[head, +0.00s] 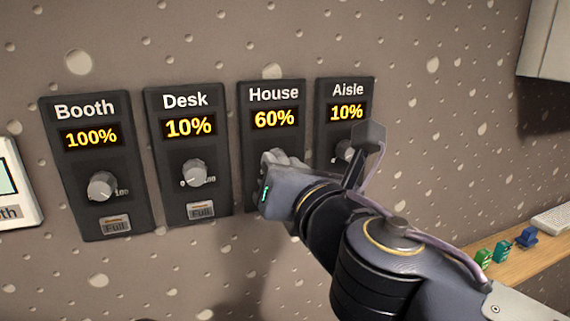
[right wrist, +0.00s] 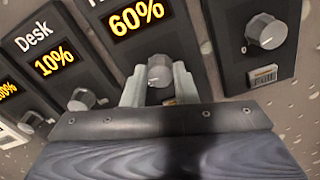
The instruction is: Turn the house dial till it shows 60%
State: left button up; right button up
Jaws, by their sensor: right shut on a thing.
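The House panel (head: 273,94) is a dark wall plate whose yellow display (head: 274,118) reads 60%. In the right wrist view its display (right wrist: 136,17) also reads 60%. The grey House dial (right wrist: 160,72) sits between the two pale fingers of my right gripper (right wrist: 160,84), which is shut on it. In the head view my right gripper (head: 272,165) covers the dial and the lower part of the panel. My left gripper is not in view.
The Booth panel (head: 82,155) reads 100%, the Desk panel (head: 167,155) 10% and the Aisle panel (head: 348,92) 10%. The Desk dial (head: 192,172) and Aisle dial (right wrist: 265,30) flank my gripper. A wooden shelf (head: 515,252) with small colored items is at right.

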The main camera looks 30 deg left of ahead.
jog(key=shift+f, duration=0.2)
jog(key=o, duration=1)
jog(key=shift+r, duration=0.1)
jog(key=v, duration=0.8)
jog(key=shift+b, duration=0.4)
jog(key=shift+w, duration=0.15)
